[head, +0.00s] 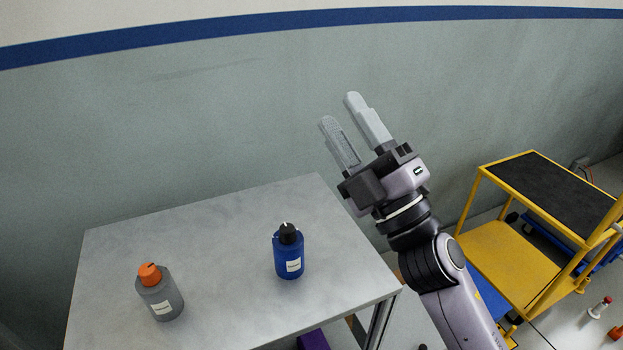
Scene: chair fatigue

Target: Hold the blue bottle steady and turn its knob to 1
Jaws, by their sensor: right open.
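The blue bottle (289,259) stands upright on the right part of the grey table (222,225). It has a white label and a black knob (288,233) on top with a small white mark; any numbers are too small to read. My right gripper (338,109) is open and empty, raised above the table's right edge, up and to the right of the bottle and apart from it. Its fingers point up and to the left in the picture. My left gripper is not in view.
A grey bottle (161,300) with an orange cap stands at the table's left front. The tabletop between the bottles is clear. A yellow cart (512,262) with a dark top stands on the right. A wall (150,130) rises behind the table.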

